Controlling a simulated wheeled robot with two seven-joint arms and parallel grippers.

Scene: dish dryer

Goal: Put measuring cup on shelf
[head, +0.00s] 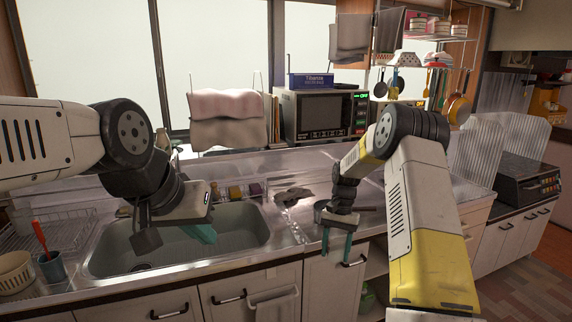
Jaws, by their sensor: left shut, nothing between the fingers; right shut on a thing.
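My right gripper (336,248) points down at the front edge of the counter, right of the sink. Its two teal fingers are a little apart, and what lies between them is too small and dark to make out. I cannot pick out the measuring cup with certainty. My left gripper (201,234) is shut and empty above the sink; its own body partly hides its fingers. A hanging wire shelf (430,39) at the upper right carries pink-and-white containers and bowls.
The sink (110,249) is at the left, with a dish rack (68,228) and a blue cup (52,267) beside it. A microwave (322,114) stands behind. Utensils (435,88) hang under the shelf. Counter right of the sink is mostly clear.

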